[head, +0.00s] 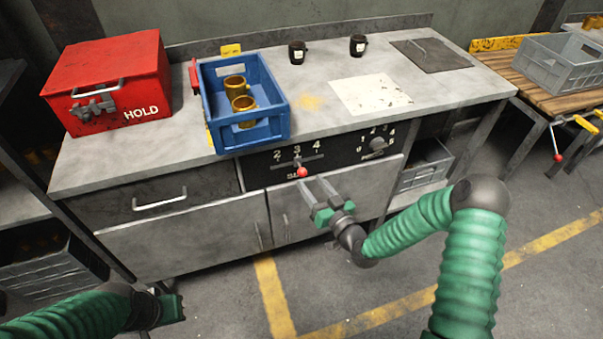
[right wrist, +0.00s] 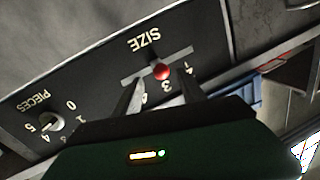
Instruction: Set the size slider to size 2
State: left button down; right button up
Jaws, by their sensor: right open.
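The size slider's red knob (head: 302,172) is on the black panel in the bench front, under the printed 2, 3 and 4. It stands nearest the 3. In the right wrist view the knob (right wrist: 162,71) shows below the upside-down word SIZE, on its slot. My right gripper (head: 313,181) is open just in front of the panel. In the wrist view its two fingers point at the slider, one on each side of the knob; I cannot tell whether they touch it. My left gripper (head: 170,307) is low at the left, away from the bench; its jaws are unclear.
The PIECES dial (head: 377,144) is to the right on the panel. A blue crate (head: 250,135) with brass-coloured cups stands on the bench above the slider. A red HOLD box (head: 107,85) is at the left.

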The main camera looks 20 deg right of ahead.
aim_at(302, 171)
jog(key=x, duration=0.5)
jog(key=shift+w+a+b, duration=0.15)
jog(key=shift+w+b, duration=0.2)
jog(key=shift+w+a, duration=0.1)
jog(key=shift+a, duration=0.1)
jog(key=shift+d, duration=0.25)
jog(key=c, duration=0.6)
jog(key=shift+a, duration=0.1)
grip_shut()
